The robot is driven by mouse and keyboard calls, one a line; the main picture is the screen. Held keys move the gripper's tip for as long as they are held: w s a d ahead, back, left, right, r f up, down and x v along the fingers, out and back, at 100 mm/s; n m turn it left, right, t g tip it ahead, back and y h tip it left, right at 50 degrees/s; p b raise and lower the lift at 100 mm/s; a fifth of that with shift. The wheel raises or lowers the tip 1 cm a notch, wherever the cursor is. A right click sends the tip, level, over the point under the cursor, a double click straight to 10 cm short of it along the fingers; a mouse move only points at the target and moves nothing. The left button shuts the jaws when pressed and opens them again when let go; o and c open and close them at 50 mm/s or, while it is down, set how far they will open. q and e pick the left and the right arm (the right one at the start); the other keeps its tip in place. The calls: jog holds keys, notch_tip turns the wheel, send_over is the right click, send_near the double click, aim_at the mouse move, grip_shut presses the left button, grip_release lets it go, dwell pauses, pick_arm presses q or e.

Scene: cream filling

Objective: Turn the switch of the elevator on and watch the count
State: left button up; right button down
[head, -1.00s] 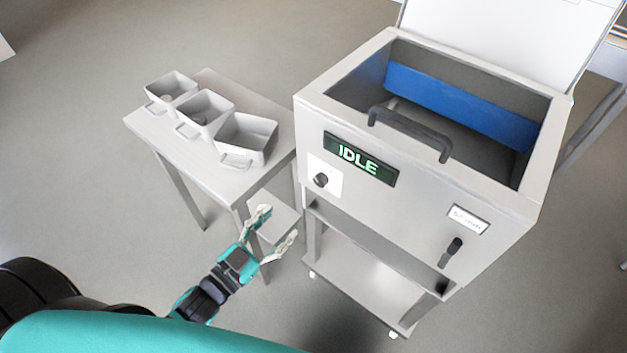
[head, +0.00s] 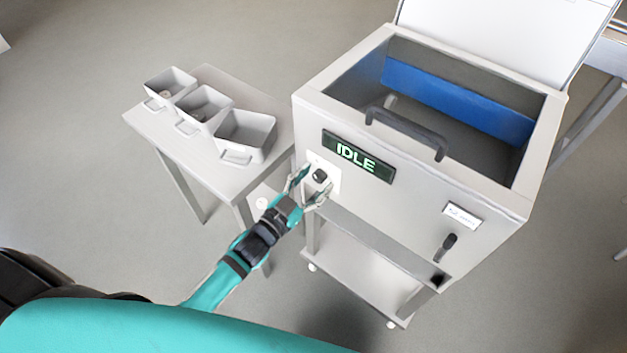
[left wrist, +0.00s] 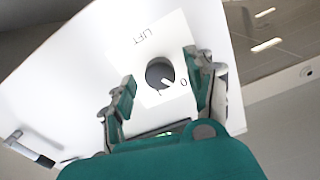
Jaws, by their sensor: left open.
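The elevator's switch is a round black knob (head: 319,175) on a white plate at the left of the machine's front. The pointer lies toward the "0" side. My left gripper (head: 309,186) is open, its fingers on either side of the knob; I cannot tell if they touch it. It also shows in the left wrist view (left wrist: 160,90). The display (head: 358,157) above reads "IDLE" in green. My right gripper is not in view.
The machine (head: 400,200) has a black handle (head: 405,133), a small label screen (head: 463,215) and a black lever (head: 449,243). A side table (head: 195,160) with three grey bins stands to the left. The floor at the lower right is clear.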

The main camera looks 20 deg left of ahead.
pick_arm(q)
grip_shut()
